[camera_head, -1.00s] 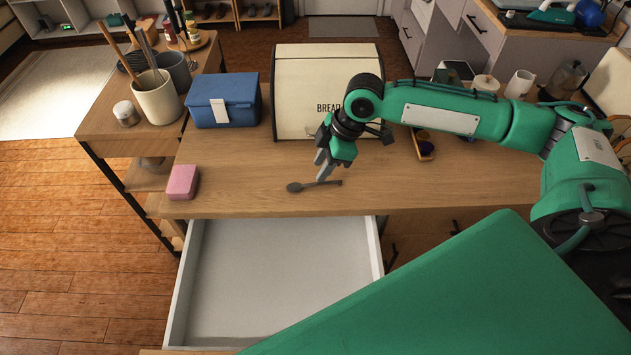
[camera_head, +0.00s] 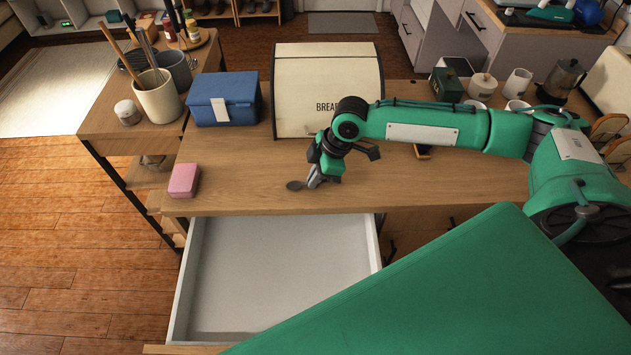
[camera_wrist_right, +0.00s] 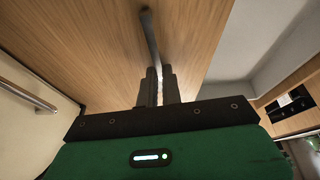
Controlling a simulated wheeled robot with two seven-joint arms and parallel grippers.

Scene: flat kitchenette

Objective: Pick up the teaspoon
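The dark grey teaspoon (camera_head: 295,185) is at the front of the wooden counter, above the open drawer. In the head view its bowl shows on the left and my gripper hides most of its handle. My right gripper (camera_head: 315,181) points down over the handle. In the right wrist view the teaspoon (camera_wrist_right: 150,38) runs away from between the two fingers (camera_wrist_right: 161,86), which are close together around its handle. The gripper looks shut on it. I cannot tell whether the teaspoon touches the counter. My left gripper is not in view.
An open, empty drawer (camera_head: 200,290) juts out below the counter. A pink sponge (camera_head: 184,180) lies at the counter's left front. A blue box (camera_head: 223,99) and a cream bread box (camera_head: 300,85) stand behind. A utensil crock (camera_head: 158,103) stands at the left.

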